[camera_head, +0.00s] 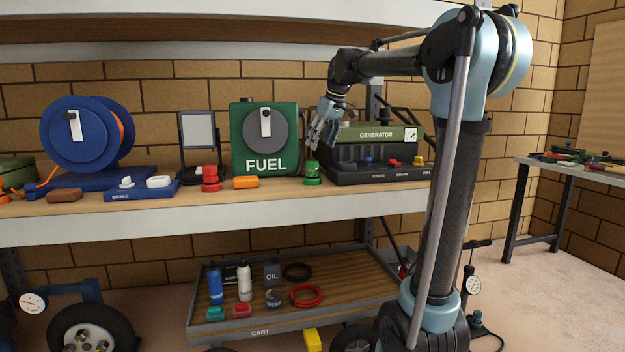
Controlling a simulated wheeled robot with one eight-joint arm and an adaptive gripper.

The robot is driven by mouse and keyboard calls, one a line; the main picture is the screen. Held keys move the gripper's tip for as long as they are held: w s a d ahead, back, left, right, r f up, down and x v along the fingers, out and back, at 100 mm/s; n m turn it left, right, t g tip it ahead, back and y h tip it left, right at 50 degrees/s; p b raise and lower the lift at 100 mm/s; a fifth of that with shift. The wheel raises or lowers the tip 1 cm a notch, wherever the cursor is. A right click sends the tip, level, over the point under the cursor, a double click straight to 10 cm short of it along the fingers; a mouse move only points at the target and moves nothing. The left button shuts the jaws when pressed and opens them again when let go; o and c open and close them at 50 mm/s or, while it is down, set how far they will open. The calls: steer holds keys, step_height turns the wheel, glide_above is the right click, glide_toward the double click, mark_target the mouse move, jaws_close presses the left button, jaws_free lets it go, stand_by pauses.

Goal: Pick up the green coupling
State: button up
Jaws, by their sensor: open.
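The green coupling (312,172) stands upright on the wooden shelf (225,204), between the green fuel can (265,138) and the generator (377,150). It looks like a short stepped cylinder with a wider base. My gripper (318,146) is just above it, pointing down, with its fingers open and nothing seen between them. The fingertips are close to the coupling's top; I cannot tell whether they touch it.
A blue reel (76,138) is farther left. An upper shelf (200,50) hangs overhead. Below is a cart (262,332) with bottles.

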mark_target(314, 161)
steer(key=x, duration=0.5)
steer(key=shift+f, duration=0.25)
steer(key=shift+w+a+x, duration=0.1)
steer(key=shift+w+x, duration=0.05)
steer(key=shift+x, duration=1.2)
steer(key=shift+w+a+x, duration=0.15)
steer(key=shift+w+x, duration=0.05)
steer(key=shift+x, duration=1.15)
steer(key=shift+r, duration=0.2)
steer(key=c, duration=1.1)
